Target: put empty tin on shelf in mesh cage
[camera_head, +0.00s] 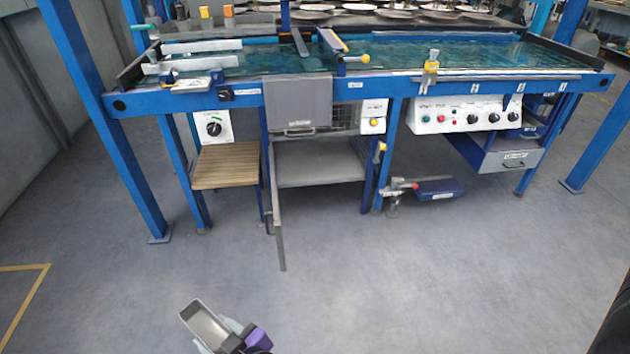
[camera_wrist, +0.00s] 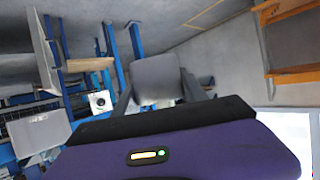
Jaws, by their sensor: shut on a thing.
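My gripper (camera_head: 232,334) is at the bottom of the head view, over the floor and well in front of the bench. It is shut on a grey, open-topped rectangular tin (camera_head: 204,324); its inside looks empty. In the wrist view the tin (camera_wrist: 156,78) sits between the two fingers of my gripper (camera_wrist: 158,96). The mesh cage (camera_head: 345,119) is under the bench, partly hidden behind a grey panel with a handle (camera_head: 298,104). A flat grey shelf (camera_head: 320,173) lies below it, apart from the tin.
A thin grey upright panel (camera_head: 279,222), seen nearly edge-on, juts forward at the shelf's left. A slatted wooden stand (camera_head: 226,166) is left of it. A blue pedal (camera_head: 438,188) sits low at right. Blue posts (camera_head: 108,130) frame the bench. The floor before it is clear.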

